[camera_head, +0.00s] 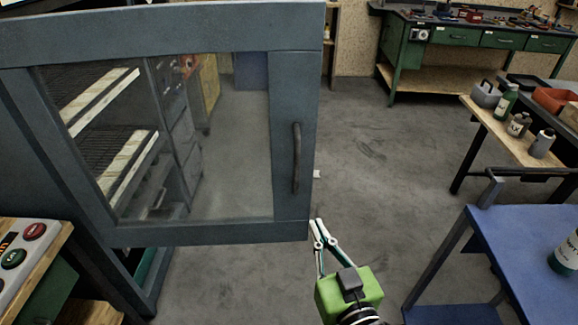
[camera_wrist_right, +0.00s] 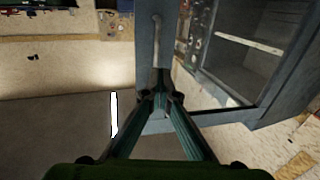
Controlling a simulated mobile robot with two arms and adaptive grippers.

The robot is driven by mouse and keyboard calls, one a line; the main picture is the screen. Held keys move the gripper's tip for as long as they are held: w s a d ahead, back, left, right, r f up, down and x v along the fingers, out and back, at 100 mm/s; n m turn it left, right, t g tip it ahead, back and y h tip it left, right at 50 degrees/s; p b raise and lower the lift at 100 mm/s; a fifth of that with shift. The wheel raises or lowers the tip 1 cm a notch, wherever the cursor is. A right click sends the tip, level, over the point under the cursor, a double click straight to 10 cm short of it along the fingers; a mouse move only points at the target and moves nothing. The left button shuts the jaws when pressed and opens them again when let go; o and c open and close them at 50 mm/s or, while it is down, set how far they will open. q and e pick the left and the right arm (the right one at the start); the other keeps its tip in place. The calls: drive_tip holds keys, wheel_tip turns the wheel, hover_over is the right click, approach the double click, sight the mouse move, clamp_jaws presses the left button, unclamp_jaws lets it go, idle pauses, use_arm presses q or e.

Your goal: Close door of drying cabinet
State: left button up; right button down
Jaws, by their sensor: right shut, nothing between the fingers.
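The drying cabinet door (camera_head: 295,90) is a blue-grey frame with a large glass pane. It stands open, swung out from the cabinet (camera_head: 30,130) on the left. Its curved vertical handle (camera_head: 296,158) is on the free right-hand edge. Shelves with pale front strips show behind the glass. My right gripper (camera_head: 316,224) is shut and empty, with its fingertips at the door's lower right corner. In the right wrist view the shut fingers (camera_wrist_right: 161,92) lie over the door edge (camera_wrist_right: 147,75), below the handle (camera_wrist_right: 156,35). I cannot tell whether they touch. My left gripper is not in view.
A blue table (camera_head: 530,235) stands at the lower right, with a wooden-topped table (camera_head: 510,135) holding bottles behind it. A green workbench (camera_head: 470,42) is at the back. A button panel (camera_head: 25,245) sits at lower left. The floor (camera_head: 390,170) between is clear.

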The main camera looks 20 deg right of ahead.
drive_tip(key=r, duration=0.1)
drive_tip(key=p, duration=0.2)
approach(297, 173)
drive_tip(key=w, duration=0.6)
drive_tip(key=shift+w+f, duration=0.1)
drive_tip(key=shift+f, duration=0.05)
drive_tip(key=shift+w, duration=0.35)
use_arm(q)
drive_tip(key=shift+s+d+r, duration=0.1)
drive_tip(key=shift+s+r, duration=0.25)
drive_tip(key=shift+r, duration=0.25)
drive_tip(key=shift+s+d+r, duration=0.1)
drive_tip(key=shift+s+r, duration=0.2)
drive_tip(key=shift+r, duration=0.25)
use_arm(e)
drive_tip(key=shift+w, duration=0.1)
